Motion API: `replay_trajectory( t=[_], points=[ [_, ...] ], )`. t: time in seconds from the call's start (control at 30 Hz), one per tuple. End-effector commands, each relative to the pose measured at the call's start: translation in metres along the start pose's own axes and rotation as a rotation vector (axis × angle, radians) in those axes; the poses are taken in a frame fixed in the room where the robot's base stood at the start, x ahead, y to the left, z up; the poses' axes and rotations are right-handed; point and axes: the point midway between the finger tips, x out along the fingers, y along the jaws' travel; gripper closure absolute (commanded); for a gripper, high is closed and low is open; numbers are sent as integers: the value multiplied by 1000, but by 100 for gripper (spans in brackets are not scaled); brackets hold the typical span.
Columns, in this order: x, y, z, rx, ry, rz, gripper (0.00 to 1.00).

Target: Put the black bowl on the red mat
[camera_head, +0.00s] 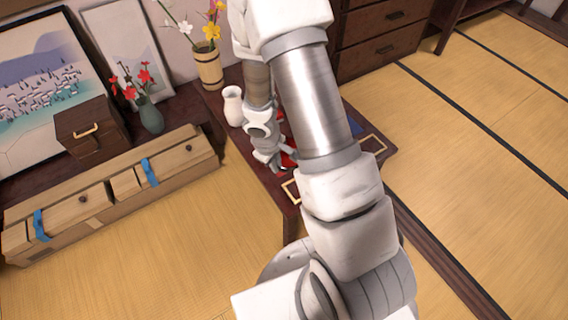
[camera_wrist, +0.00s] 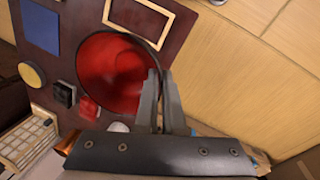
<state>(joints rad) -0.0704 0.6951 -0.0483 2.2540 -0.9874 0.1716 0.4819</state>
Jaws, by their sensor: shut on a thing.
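The black bowl (camera_wrist: 118,72) is round, with a thin dark rim and a glossy red inside. It fills the middle of the wrist view and shows in the head view only as a bit of red (camera_head: 288,160). My gripper (camera_wrist: 159,78) is shut on the bowl's rim at its right side, one finger inside and one outside. In the head view my gripper (camera_head: 273,163) is over the dark low table, partly behind my arm. I cannot make out the red mat for sure; the bowl or my arm may hide it.
The dark table (camera_wrist: 84,52) bears a blue square (camera_wrist: 41,27), a yellow disc (camera_wrist: 32,75), a small black block (camera_wrist: 63,94) and a small red block (camera_wrist: 88,106). A white vase (camera_head: 233,106) and a bamboo vase (camera_head: 208,68) with flowers stand behind. A wooden chest (camera_head: 110,190) is at the left.

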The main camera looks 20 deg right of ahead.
Motion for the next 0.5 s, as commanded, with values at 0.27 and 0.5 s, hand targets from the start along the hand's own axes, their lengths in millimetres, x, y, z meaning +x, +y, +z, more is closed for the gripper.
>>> replay_trajectory(
  t=[0.27,0.5],
  points=[
    [17,1,0,-56,9,8,100],
    [44,24,-24,-54,9,7,100]
  ],
)
